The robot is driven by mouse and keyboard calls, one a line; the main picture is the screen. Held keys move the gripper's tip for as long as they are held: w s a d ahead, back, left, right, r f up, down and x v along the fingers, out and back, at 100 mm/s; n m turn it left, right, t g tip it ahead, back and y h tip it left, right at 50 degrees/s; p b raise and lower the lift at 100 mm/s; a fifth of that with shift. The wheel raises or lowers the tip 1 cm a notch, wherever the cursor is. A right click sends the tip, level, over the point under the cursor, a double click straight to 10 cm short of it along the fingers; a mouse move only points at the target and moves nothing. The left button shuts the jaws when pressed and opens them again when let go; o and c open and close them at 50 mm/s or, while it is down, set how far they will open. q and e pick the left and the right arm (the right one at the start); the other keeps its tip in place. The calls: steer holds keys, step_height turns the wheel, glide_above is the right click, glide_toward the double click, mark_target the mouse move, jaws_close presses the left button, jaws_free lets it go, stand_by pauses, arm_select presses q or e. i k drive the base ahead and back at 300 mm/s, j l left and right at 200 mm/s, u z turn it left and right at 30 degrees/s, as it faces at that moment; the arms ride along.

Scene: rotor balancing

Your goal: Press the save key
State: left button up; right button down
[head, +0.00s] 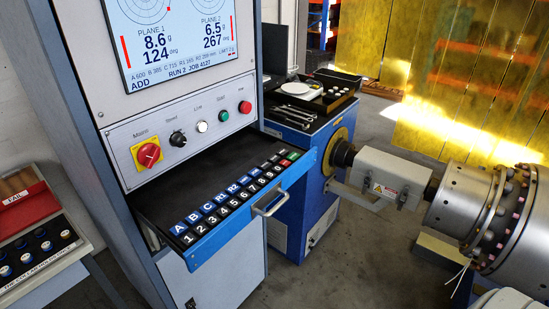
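A pulled-out keyboard drawer (170,190) with a blue front edge sticks out of the grey balancing machine cabinet. On it are two rows of keys. The back row starts with blue keys A (179,230), B (194,217), C, R1 and R2; the front row has dark number keys starting at 1 (189,239). A green key (293,155) and a red key (283,163) sit at the far right end. The save key's label is too small to make out. The screen (175,35) above shows PLANE 1 8.6 g 124 deg, PLANE 2 6.5 g 267 deg. Neither gripper is in view.
The drawer handle (270,204) juts forward at its right. Above the drawer is a panel with a red-and-yellow main switch (148,155). A rotor (465,210) on the spindle lies right. A weight tray (45,215) stands left. The space above the keys is clear.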

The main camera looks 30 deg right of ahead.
mark_target(273, 159)
steer(key=i+j, duration=0.9)
steer(key=j, duration=0.15)
steer(key=i+j+z, duration=0.15)
steer(key=z, duration=1.25)
steer(key=l, duration=0.05)
